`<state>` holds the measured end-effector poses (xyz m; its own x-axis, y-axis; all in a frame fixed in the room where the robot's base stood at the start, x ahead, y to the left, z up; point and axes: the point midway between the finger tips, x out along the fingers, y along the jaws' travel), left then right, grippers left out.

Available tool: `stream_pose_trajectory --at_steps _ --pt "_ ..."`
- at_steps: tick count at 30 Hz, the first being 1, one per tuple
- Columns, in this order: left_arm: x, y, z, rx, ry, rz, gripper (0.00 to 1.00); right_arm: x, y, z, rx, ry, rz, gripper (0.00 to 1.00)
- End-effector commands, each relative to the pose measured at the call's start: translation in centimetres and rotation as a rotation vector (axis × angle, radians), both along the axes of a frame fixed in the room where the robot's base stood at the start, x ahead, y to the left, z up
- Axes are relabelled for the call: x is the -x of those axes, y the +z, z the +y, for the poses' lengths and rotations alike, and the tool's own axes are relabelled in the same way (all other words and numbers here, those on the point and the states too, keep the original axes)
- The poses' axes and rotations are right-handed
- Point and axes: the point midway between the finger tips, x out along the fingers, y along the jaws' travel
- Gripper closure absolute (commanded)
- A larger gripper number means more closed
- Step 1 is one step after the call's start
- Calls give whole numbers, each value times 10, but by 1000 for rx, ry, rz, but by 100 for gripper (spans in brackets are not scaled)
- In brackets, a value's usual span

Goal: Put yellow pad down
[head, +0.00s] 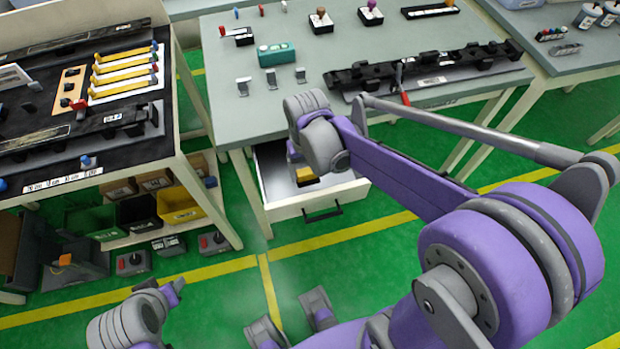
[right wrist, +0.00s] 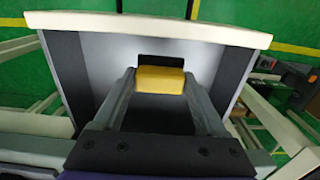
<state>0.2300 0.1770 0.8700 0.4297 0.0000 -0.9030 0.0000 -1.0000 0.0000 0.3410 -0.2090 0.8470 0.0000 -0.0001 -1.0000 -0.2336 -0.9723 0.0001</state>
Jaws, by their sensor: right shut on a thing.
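The yellow pad (right wrist: 160,79) is a small block held between the two fingers of my right gripper (right wrist: 160,88) in the right wrist view. The open drawer (head: 322,198) with a white front is under the grey table. In the head view the pad (head: 306,177) shows inside the drawer outline, below my right wrist, which hides most of the right gripper. I cannot tell whether the pad touches the drawer floor. The drawer (right wrist: 85,95) looks otherwise empty. My left arm's end (head: 168,292) is at the lower left; its fingers are not clear.
The grey table (head: 225,95) above the drawer carries a teal box (head: 276,54), several small clips and a black fixture rail (head: 425,72). A dark workbench with yellow strips (head: 125,68) stands left, with bins (head: 178,207) below.

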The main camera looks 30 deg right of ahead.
Motion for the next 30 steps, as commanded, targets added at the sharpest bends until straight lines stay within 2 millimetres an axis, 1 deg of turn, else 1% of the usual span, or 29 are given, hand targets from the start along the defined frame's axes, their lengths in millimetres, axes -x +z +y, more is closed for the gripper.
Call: stream_pose_trajectory --at_steps 1,7,12,14,17,23,27,28,30 --pt "0 -2 0 0 0 1 53 0 -10 0 0 0 0 90" --pt "1 -5 0 0 0 2 53 0 -29 0 0 0 0 90" --pt "2 -10 0 0 0 3 53 0 -55 0 0 0 0 90" --pt "2 -11 0 0 0 4 53 0 -61 0 0 0 0 90" --pt "2 -11 0 0 0 4 53 0 -64 0 0 0 0 90" --pt "2 -11 0 0 0 4 53 0 -64 0 0 0 0 90" --pt "2 -15 0 0 0 5 53 0 -68 0 0 0 0 90" --pt "2 -14 0 0 0 5 53 0 -67 0 0 0 0 21" --pt "2 -13 0 0 0 5 53 0 -67 0 0 0 0 8"
